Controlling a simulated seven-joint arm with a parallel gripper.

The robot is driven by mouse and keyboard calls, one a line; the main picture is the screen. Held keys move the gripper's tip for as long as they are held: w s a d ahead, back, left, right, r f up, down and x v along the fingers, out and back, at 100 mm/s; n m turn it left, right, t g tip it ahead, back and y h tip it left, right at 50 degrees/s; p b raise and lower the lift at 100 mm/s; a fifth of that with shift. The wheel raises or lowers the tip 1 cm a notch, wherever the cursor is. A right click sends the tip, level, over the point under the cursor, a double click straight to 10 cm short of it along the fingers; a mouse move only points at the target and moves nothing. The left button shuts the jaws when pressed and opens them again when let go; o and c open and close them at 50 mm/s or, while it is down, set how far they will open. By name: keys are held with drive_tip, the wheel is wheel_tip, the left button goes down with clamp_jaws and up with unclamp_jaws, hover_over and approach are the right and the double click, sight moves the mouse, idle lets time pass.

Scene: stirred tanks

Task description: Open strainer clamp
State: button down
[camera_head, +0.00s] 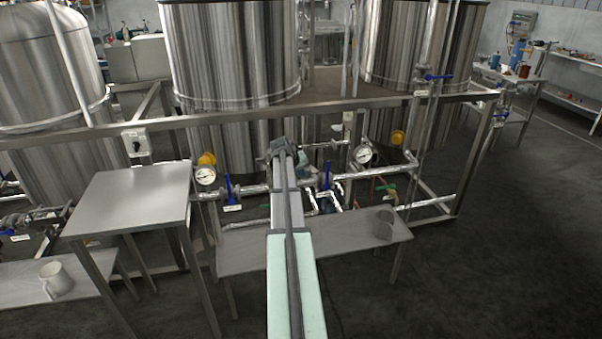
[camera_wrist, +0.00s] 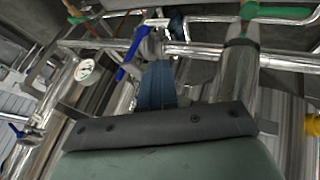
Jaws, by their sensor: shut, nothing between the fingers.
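My gripper (camera_head: 280,150) is at the far end of my grey arm, in front of the tank frame and among the pipes in the head view. It is shut and empty, though its fingertips are hard to make out. In the wrist view, a steel cylinder (camera_wrist: 238,68) with a dark band near its top lies ahead of the gripper's dark bar, joined to a steel pipe. It may be the strainer, but I cannot tell for sure. I cannot make out a clamp or whether one is open. My arm hides part of the pipework in the head view.
In the head view, a steel rail (camera_head: 230,115) crosses above the pipes. A low bench (camera_head: 345,240) holds a metal cup (camera_head: 383,225). Floor at right is clear.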

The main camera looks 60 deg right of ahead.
drive_tip(key=a+f+v, duration=0.1)
drive_tip(key=a+v, duration=0.1)
drive_tip(key=v, duration=1)
drive_tip(key=shift+f, duration=0.3)
drive_tip(key=shift+s+a, duration=0.1)
drive_tip(key=shift+a, duration=0.05)
